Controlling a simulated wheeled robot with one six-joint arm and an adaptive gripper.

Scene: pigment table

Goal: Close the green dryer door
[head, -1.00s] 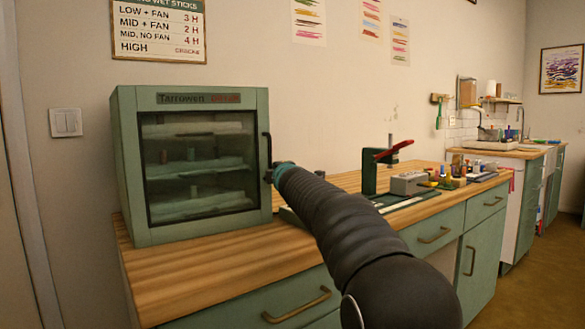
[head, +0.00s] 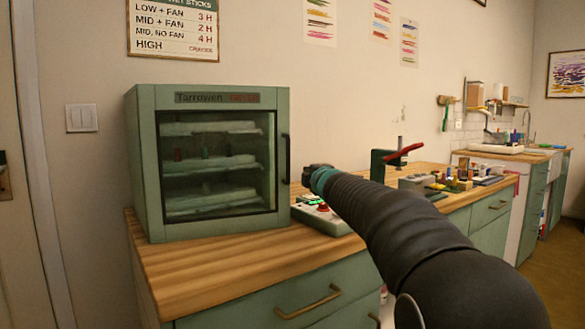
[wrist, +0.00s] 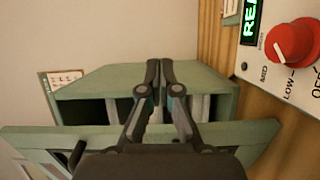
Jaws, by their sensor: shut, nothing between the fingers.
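The green dryer (head: 138,165) stands on the wooden counter at the left. Its glass-fronted green door (head: 210,226) has a dark upright handle (head: 286,158) on its right side. In the wrist view the door (wrist: 235,135) stands ajar: a gap between it and the cabinet (wrist: 110,78) shows a dark inside and pale trays. My gripper (head: 318,174) is to the right of the dryer, apart from the handle in the head view. In the wrist view its fingers (wrist: 160,66) are together and empty, overlapping the gap and cabinet side; contact cannot be told.
A control box (head: 322,217) with a red knob (wrist: 291,43) and green display lies right of the dryer. A red-handled press (head: 380,165) and small bottles stand farther along the counter (head: 190,260). A wall is behind.

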